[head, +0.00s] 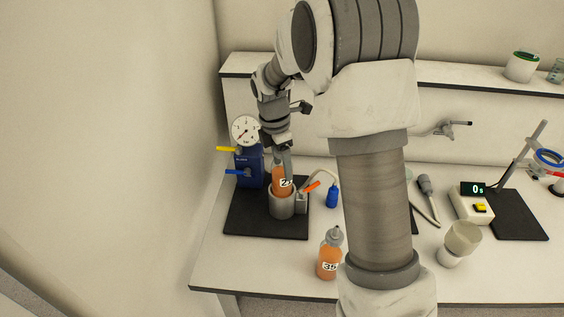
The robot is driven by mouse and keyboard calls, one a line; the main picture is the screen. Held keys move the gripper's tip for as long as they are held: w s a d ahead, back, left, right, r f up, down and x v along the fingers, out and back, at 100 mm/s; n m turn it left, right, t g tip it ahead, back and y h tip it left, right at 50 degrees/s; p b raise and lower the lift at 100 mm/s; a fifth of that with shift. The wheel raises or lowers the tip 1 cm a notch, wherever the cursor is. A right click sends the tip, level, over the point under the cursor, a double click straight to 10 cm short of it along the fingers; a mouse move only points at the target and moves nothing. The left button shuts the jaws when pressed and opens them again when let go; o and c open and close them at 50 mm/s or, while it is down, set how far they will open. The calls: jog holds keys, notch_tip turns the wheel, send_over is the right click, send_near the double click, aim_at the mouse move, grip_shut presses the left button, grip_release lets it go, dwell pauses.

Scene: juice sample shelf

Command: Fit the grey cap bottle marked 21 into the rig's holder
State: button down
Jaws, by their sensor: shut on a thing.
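The bottle (278,178) holds orange liquid and has a white label that shows a 2; the rest of the label is covered. Its cap is hidden behind my gripper (287,160). My gripper points down from above and is shut on the bottle's top. The bottle stands about upright with its lower part inside the grey round holder (282,208) of the rig. I cannot tell whether it rests on the holder's bottom. The holder has an orange lever (312,187) at its right and sits on a black mat (243,221).
A blue pump unit (250,170) with a gauge (245,130) stands left behind the holder. A small blue bottle (333,196) stands to the right. Another orange bottle, marked 35 (329,256), stands in front. My arm blocks the table's middle.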

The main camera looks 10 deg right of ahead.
aim_at(282, 181)
jog(key=shift+f+b, duration=1.8)
jog(key=shift+f, duration=1.45)
dwell(0.3)
grip_release()
jog(key=r, duration=0.5)
jog(key=a+r, duration=0.1)
jog(key=r, duration=0.5)
jog(key=a+r, duration=0.1)
jog(key=r, duration=0.4)
jog(key=shift+s+r, duration=0.2)
jog(key=shift+r, duration=0.1)
jog(key=shift+s+r+p, duration=0.2)
jog(key=shift+r+p, duration=0.1)
jog(key=shift+r, duration=0.3)
jog(key=s+d+r+m+t+y, duration=0.1)
jog(key=s+m+t, duration=0.4)
jog(key=s+m, duration=1.5)
jog(key=s+d+r, duration=0.1)
jog(key=s, duration=0.5)
